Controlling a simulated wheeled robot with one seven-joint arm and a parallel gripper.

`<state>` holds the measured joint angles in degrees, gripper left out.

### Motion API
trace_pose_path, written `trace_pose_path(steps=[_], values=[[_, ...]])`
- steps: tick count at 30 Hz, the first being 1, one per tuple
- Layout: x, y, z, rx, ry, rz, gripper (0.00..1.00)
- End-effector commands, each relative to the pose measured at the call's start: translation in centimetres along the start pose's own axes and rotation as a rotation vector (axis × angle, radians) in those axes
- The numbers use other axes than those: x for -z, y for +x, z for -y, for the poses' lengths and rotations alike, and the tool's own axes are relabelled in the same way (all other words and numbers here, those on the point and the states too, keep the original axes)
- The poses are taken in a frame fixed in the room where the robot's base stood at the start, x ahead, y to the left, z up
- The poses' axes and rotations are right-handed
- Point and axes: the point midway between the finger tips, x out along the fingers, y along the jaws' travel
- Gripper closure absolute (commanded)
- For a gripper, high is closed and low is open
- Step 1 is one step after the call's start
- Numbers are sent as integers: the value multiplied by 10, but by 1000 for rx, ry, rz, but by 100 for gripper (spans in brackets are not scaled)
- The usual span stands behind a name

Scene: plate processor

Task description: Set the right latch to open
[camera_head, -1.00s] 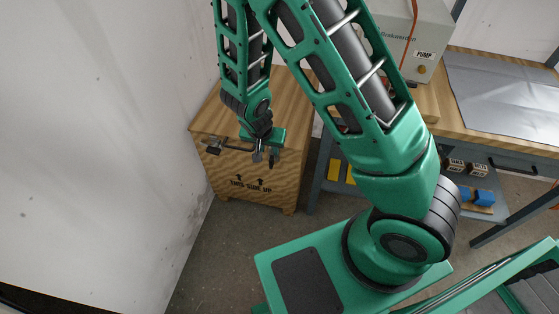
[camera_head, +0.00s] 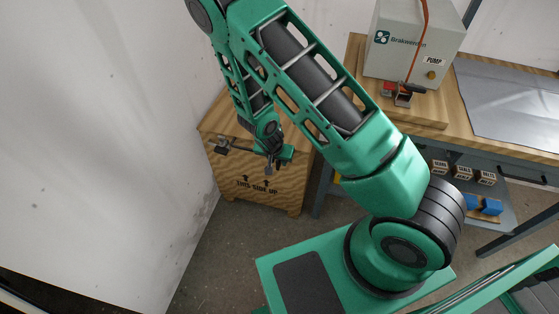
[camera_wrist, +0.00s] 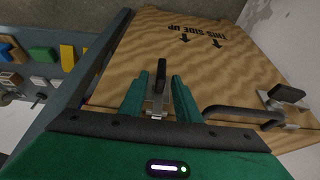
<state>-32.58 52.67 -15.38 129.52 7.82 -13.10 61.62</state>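A wooden crate (camera_head: 228,179) marked "THIS SIDE UP" stands by the left wall. My gripper (camera_head: 277,160) is at the right part of its upper front edge. In the wrist view, the right latch (camera_wrist: 158,88), a metal clip with a black handle, sits between the two green fingers of my gripper (camera_wrist: 158,95). The fingers are apart, one on each side, with gaps to the latch. Its handle points along the crate's front face toward the printed text. The left latch (camera_head: 222,143) also shows in the wrist view (camera_wrist: 284,100). In the head view my gripper partly hides the right latch.
A curved dark bar (camera_wrist: 235,113) runs along the crate edge between the latches. A workbench (camera_head: 490,135) with a pump box (camera_head: 410,50) and a red clamp (camera_head: 388,90) stands to the right. Blocks lie on its lower shelf (camera_head: 515,208). The white wall is close on the left.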

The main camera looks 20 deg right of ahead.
Motion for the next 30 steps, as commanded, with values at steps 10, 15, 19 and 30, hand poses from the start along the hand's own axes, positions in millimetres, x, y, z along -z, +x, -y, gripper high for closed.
trace_pose_path(steps=[10,15,19,30], values=[[0,8,0,0,0,1,70],[0,8,0,0,-1,1,87],[0,8,0,0,-1,1,100],[0,8,3,-79,-35,-3,100]])
